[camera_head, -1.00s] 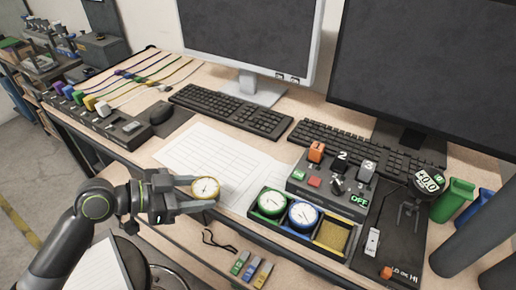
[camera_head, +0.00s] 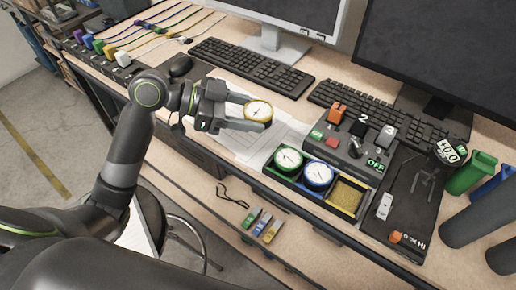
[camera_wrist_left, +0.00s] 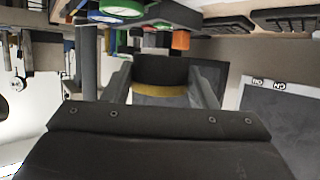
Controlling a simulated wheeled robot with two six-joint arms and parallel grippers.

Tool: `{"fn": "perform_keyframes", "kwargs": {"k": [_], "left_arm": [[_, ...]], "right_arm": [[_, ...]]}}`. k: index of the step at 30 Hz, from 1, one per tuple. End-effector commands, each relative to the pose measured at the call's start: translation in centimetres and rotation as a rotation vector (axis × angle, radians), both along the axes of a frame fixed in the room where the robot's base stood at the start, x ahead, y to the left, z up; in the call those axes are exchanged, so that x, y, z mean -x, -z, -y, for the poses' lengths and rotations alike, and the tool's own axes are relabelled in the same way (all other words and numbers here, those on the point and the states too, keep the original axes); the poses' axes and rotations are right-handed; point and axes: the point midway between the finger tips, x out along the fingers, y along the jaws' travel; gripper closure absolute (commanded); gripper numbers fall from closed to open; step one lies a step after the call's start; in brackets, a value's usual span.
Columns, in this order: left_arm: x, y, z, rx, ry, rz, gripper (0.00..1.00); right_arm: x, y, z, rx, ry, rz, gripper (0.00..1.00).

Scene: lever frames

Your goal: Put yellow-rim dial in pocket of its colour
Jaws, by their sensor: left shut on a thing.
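The yellow-rim dial (camera_head: 258,111) has a white face and is held in my left gripper (camera_head: 250,115), above the papers on the desk. In the left wrist view the dial (camera_wrist_left: 162,90) shows edge-on, dark with a yellow band, between the two fingers. The three-pocket tray (camera_head: 322,203) stands to the right of the gripper. Its left pocket holds a green-rim dial (camera_head: 288,159), its middle pocket a blue-rim dial (camera_head: 318,174). The yellow pocket (camera_head: 347,196) at the right is empty. My right gripper is not seen.
A switch box (camera_head: 351,146) with numbered levers stands behind the tray. A dark panel (camera_head: 412,197) with a small fork lies to its right. Keyboards (camera_head: 252,64) and monitors stand at the back. Green, blue and yellow tags (camera_head: 260,227) lie below the tray.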

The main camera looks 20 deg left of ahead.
Motion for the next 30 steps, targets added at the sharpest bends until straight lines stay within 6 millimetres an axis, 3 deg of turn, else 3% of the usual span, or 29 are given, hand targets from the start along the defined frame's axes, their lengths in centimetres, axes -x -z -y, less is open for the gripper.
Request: {"fn": "perform_keyframes", "kwargs": {"k": [21,30], "left_arm": [[0.0,9.2,0.0,0.002,-0.002,-0.002,0.73],[0.0,9.6,0.0,0.000,-0.002,0.001,0.73]], "right_arm": [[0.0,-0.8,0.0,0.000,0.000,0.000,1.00],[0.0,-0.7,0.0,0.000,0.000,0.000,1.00]]}}
